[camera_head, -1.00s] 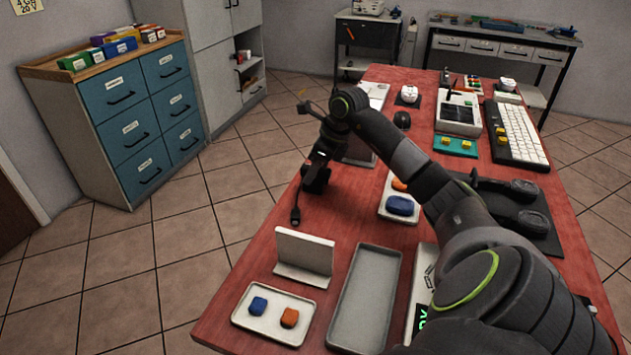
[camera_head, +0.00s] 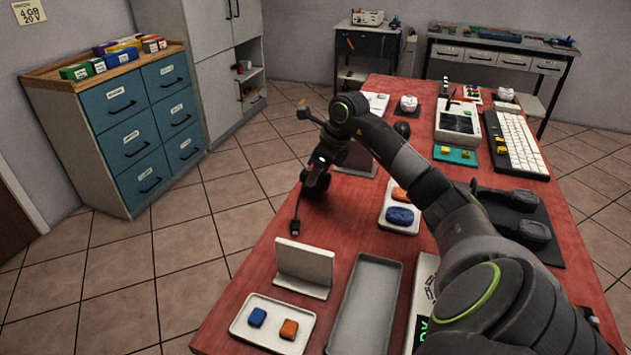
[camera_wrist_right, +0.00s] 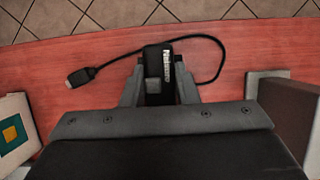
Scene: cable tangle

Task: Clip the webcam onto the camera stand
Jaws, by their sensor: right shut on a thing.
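The webcam (camera_wrist_right: 157,72) is a small black block with white lettering. My right gripper (camera_wrist_right: 158,88) is shut on it, with one finger on each side. Its black cable loops out over the red table to a plug (camera_wrist_right: 80,78). In the head view the right gripper (camera_head: 318,172) is near the table's left edge, and the plug (camera_head: 294,228) hangs towards the near side. A pale upright panel with a foot (camera_head: 304,262) stands nearer. A grey-brown panel (camera_head: 357,160) stands just behind the gripper. I cannot tell which is the camera stand. My left gripper is not in view.
Near the front are a white tray (camera_head: 240,328) with blue and orange blocks and an empty grey tray (camera_head: 365,305). Another tray (camera_head: 385,222) lies right of the gripper. A keyboard (camera_head: 520,145) is farther back. Bare table lies between the gripper and the pale panel.

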